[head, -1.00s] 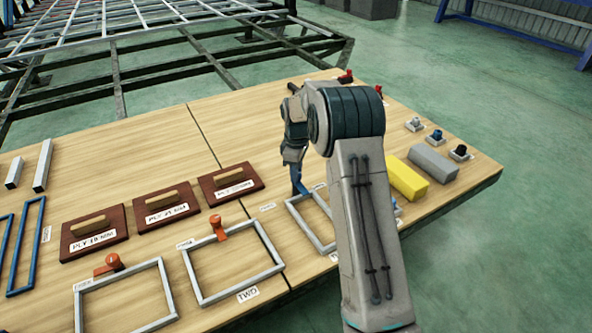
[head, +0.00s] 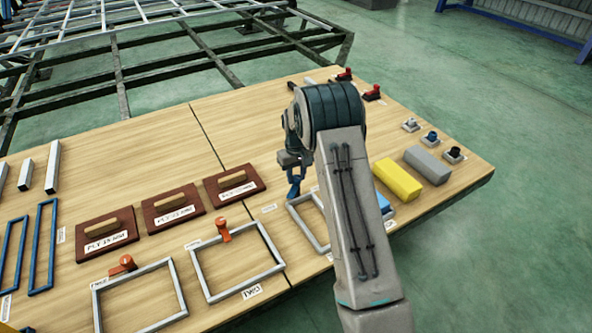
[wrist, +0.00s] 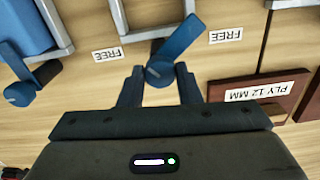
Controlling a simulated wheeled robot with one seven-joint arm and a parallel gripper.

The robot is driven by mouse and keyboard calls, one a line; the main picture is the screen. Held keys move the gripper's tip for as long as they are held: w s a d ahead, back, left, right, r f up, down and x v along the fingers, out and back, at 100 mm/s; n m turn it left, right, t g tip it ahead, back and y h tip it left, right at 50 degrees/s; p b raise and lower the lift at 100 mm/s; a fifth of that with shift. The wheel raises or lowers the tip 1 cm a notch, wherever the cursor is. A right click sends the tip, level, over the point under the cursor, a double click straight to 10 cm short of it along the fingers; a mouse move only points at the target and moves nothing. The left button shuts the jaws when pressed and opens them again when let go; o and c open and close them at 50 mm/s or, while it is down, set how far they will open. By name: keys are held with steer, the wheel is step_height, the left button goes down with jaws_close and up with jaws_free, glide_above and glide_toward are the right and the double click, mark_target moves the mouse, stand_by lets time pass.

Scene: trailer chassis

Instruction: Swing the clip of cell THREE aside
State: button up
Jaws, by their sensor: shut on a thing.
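A blue clip (wrist: 180,40) with a round knob stands at the edge of a light grey frame (wrist: 155,31) in the wrist view. Its lever slants across the frame's bar near one corner. My gripper (wrist: 160,86) is shut on the clip, its dark fingers either side of the knob. In the head view, the blue clip (head: 295,186) shows under my gripper, at the far edge of the third grey frame (head: 303,232). My arm hides part of that frame, and no THREE label is readable.
A second blue clip (wrist: 30,82) sits beside a blue block (wrist: 22,30) in the adjoining frame. Dark red boards (head: 234,185) with wooden handles lie left of my gripper. Frames with orange clips (head: 222,229) stand further left. Yellow (head: 397,179) and grey (head: 428,165) blocks lie right.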

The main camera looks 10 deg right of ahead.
mark_target(296, 177)
steer(key=m+p, duration=0.2)
steer(key=m, duration=0.2)
steer(key=shift+r, duration=0.1)
steer(key=shift+m+p, duration=0.6)
steer(key=shift+m, duration=1.5)
steer(key=o, duration=1)
steer(key=shift+c, duration=0.2)
step_height(296, 177, up, 14)
steer(key=p, duration=0.3)
